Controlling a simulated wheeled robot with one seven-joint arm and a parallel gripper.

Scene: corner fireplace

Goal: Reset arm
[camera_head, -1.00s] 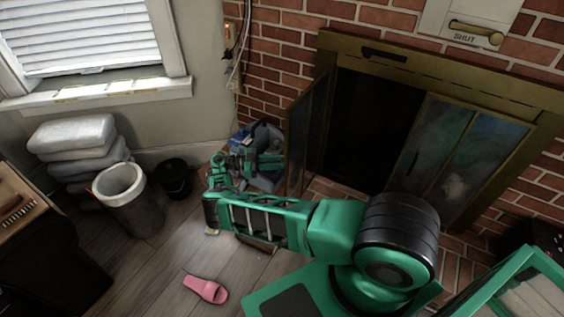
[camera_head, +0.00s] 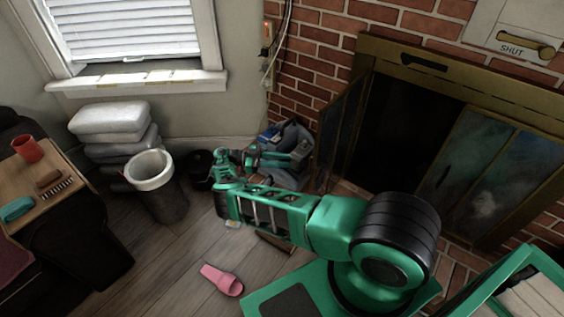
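My green arm reaches left from its base, bends at the elbow and folds back to the right at the wrist. My gripper (camera_head: 299,153) is at the far end, small and dark, in front of a grey-blue container by the brick wall. It overlaps that container in the picture, and I cannot tell whether they touch. The fingers are too small and dark to show whether they are open or shut. I see nothing clearly held.
The fireplace (camera_head: 395,140) has its left door (camera_head: 340,128) swung outward near my gripper. A trash bin (camera_head: 165,195), stacked cushions (camera_head: 112,122) and a black pot (camera_head: 199,168) stand left. A wooden table (camera_head: 70,183) carries a red cup (camera_head: 28,149). A pink slipper (camera_head: 222,280) lies on the floor.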

